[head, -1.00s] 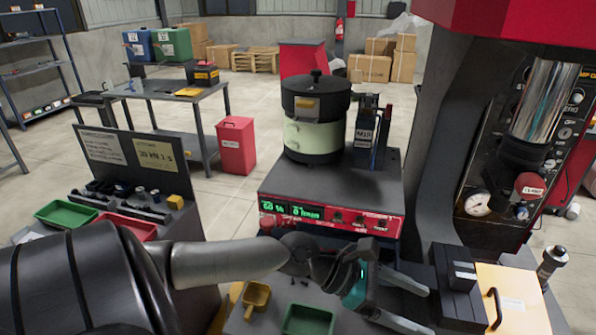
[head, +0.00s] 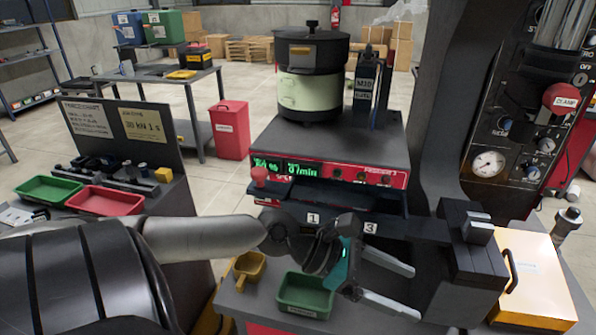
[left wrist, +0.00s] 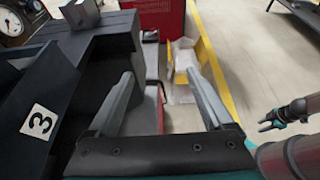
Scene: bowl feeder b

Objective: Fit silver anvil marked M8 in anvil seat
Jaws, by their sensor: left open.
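I cannot make out a silver anvil marked M8 in these views. Small dark and silver parts (head: 127,178) stand in a rack on the left bench, too small to read. I cannot pick out the anvil seat for certain. My left gripper (head: 414,291) is open and empty over the bench, beside the black stepped block; its two fingers also show in the left wrist view (left wrist: 160,82), with nothing between them. A small dark gripper (left wrist: 268,122) on an arm at the right of the left wrist view is probably my right one; its jaws are unclear.
A bowl feeder (head: 312,80) stands on a control box (head: 330,150). A green tray (head: 305,293) and a yellow scoop (head: 250,266) lie near my left arm. The black block (head: 472,258) and press (head: 520,150) stand right. A silver-topped post (head: 567,222) stands by an orange panel (head: 540,270).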

